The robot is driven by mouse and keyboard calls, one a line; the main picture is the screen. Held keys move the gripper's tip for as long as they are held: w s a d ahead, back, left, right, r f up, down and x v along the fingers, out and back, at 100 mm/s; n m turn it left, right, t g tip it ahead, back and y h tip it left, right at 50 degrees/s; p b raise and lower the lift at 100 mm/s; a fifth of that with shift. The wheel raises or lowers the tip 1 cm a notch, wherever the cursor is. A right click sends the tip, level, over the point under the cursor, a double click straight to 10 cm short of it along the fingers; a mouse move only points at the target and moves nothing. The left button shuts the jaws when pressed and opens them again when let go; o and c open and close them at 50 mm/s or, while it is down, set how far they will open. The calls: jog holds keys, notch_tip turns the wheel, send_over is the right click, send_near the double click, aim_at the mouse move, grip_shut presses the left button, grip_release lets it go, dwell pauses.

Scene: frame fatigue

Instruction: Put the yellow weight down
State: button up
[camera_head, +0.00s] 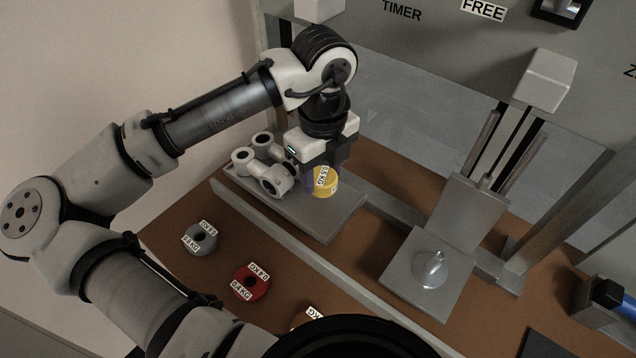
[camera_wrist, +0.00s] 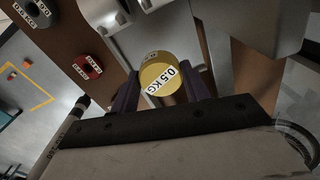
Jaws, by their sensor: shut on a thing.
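The yellow weight (camera_head: 327,183) is a short round block with a 0.5 KG label. In the head view it is at my gripper (camera_head: 318,172), over the grey metal plate at the left of the rig. In the wrist view the yellow weight (camera_wrist: 160,74) sits between the two dark fingers of my gripper (camera_wrist: 160,90), which are shut on it. I cannot tell whether its underside touches the plate.
A grey weight (camera_head: 201,238) and a red weight (camera_head: 251,283) lie on the brown surface at front left. Grey cylindrical clamps (camera_head: 262,172) stand close left of my gripper. A second plate (camera_head: 412,277) with a shiny knob stands right. A long metal rail runs in front.

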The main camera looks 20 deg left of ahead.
aim_at(322, 202)
jog(key=shift+w+f, duration=0.1)
jog(key=shift+f, duration=2.3)
jog(key=shift+f, duration=0.1)
jog(key=o, duration=1.3)
jog(key=shift+o, duration=0.2)
notch_tip(322, 202, up, 12)
jog(key=shift+r, duration=0.15)
